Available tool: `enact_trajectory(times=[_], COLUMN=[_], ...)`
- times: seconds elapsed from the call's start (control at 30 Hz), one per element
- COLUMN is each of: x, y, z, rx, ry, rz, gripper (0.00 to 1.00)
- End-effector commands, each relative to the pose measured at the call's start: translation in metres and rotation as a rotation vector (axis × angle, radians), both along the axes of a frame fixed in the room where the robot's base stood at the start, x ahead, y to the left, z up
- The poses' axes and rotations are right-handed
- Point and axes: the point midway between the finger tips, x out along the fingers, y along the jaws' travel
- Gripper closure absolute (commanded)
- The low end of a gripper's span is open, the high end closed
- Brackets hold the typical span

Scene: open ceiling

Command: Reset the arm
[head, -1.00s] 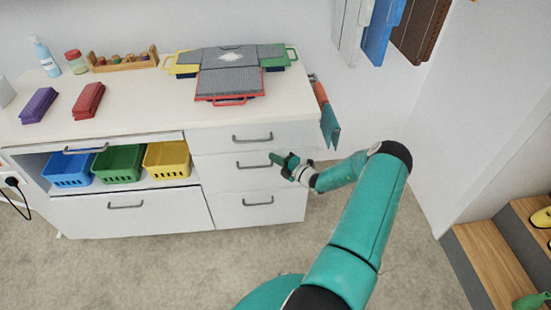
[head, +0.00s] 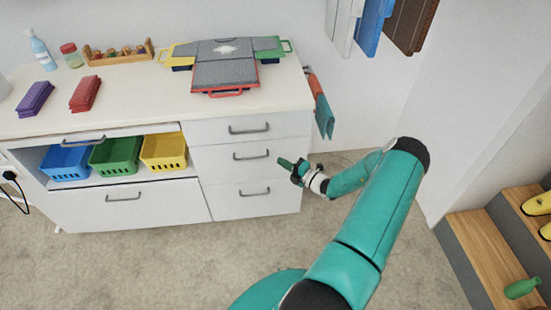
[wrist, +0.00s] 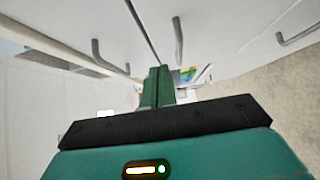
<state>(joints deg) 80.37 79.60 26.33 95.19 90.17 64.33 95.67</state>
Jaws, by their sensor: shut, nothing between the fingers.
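My arm reaches forward from the bottom of the head view, bent at its elbow. My gripper (head: 287,163) is in front of the right-hand drawers of the white cabinet (head: 170,212). In the wrist view, the green fingers of my gripper (wrist: 157,72) are together, with nothing between them. A grey drawer handle (head: 251,156) is just left of the fingertips in the head view. I cannot tell how far the fingertips are from the drawer front.
On the cabinet top are a grey folding board (head: 225,73), red cloths (head: 84,93), purple cloths (head: 35,98) and a spray bottle (head: 43,52). Blue, green and yellow baskets (head: 163,150) sit in the open shelf. Wooden steps (head: 475,255) stand at right. The carpet before the cabinet is clear.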

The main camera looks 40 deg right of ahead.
Motion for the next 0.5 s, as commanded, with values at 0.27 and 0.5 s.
enact_trajectory(times=[0.27,0.5], x=[-0.037,-0.042], y=[-0.009,-0.009], z=[0.0,0.0], rx=[-0.001,0.0], ry=[0.001,0.0], rz=[-0.002,-0.002], gripper=[1.0,1.0])
